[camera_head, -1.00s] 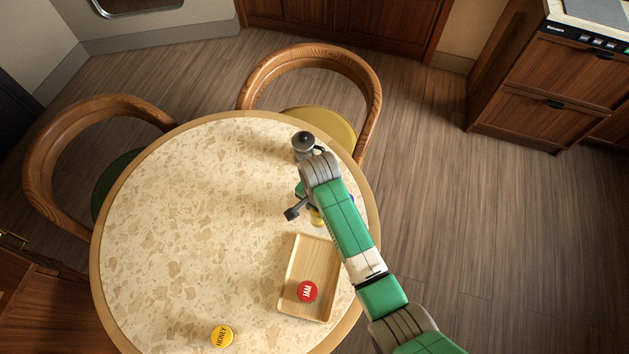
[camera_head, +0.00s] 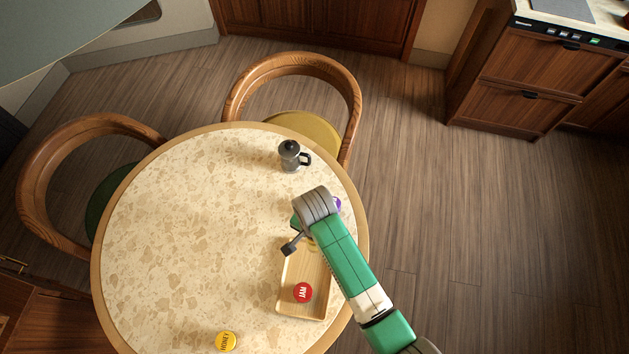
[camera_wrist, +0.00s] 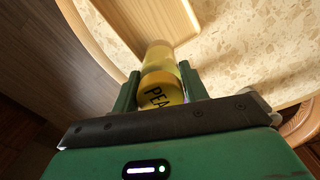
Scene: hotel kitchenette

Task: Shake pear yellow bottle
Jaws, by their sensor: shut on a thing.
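In the head view my arm hides most of the gripper and bottle, just beyond the wooden tray (camera_head: 286,281). I cannot tell how high the bottle is above the table.
A red-capped jam jar (camera_head: 303,292) stands in the tray. A yellow-capped honey jar (camera_head: 227,342) is near the table's front edge. A grey jug (camera_head: 290,157) stands at the back; a purple thing (camera_head: 337,203) is partly behind my arm. The left of the round table (camera_head: 170,240) is clear.

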